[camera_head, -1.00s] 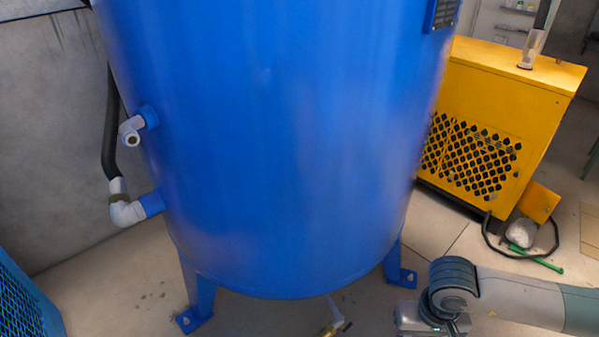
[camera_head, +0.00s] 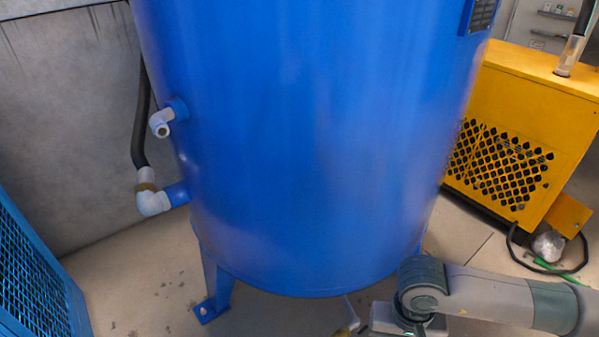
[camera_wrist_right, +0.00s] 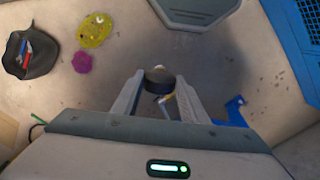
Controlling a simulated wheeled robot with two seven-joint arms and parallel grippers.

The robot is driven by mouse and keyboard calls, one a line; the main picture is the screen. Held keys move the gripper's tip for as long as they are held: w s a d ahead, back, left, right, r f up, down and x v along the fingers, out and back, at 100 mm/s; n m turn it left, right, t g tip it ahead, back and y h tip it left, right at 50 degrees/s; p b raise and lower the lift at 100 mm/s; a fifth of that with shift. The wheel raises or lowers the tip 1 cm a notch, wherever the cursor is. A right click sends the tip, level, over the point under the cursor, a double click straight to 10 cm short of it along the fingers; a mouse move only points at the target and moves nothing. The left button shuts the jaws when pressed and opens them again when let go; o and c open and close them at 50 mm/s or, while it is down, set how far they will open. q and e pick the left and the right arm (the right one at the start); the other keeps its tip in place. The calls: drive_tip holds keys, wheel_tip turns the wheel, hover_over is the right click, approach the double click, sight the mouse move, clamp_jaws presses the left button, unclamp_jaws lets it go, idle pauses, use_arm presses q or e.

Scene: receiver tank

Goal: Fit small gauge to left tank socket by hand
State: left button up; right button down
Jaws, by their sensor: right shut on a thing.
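The blue tank (camera_head: 310,150) fills the middle of the head view. On its left side a grey-white elbow (camera_head: 161,122) points its round open end towards me. A lower white elbow (camera_head: 153,200) joins a black hose. My right gripper (camera_wrist_right: 158,84) is shut on a dark round thing, probably the small gauge (camera_wrist_right: 158,76), seen between the fingers in the right wrist view. Its dial face cannot be made out. In the head view my right gripper's body is low beside the tank's bottom; its fingertips and the gauge are hidden. My left gripper is not in view.
A brass valve (camera_head: 347,327) hangs under the tank. A tank foot (camera_head: 210,308) stands on the floor. A blue grille (camera_head: 35,275) is at left, a yellow machine (camera_head: 520,130) at right. A black tool bag (camera_wrist_right: 32,55) and yellow and magenta things lie on the floor.

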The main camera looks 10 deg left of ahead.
drive_tip(key=s+a+r+m+g+y, duration=0.1)
drive_tip(key=a+r+m+g+y, duration=0.2)
drive_tip(key=a+r+m, duration=0.75)
drive_tip(key=a+r+m+g+y, duration=0.3)
drive_tip(key=a+r, duration=0.8)
drive_tip(key=a, duration=1)
drive_tip(key=w+a+r+m+t+y, duration=0.7)
drive_tip(key=a+r+m+y, duration=0.15)
drive_tip(key=r+m, duration=0.2)
drive_tip(key=w+a+f+m+t, duration=0.2)
drive_tip(key=w+a+m+t, duration=0.4)
drive_tip(key=w+m+t, duration=0.2)
drive_tip(key=shift+w+a+f+t, duration=0.2)
drive_tip(key=shift+w+t, duration=1.15)
drive_tip(key=shift+t, duration=0.45)
drive_tip(key=shift+h, duration=0.25)
drive_tip(key=shift+a, duration=0.1)
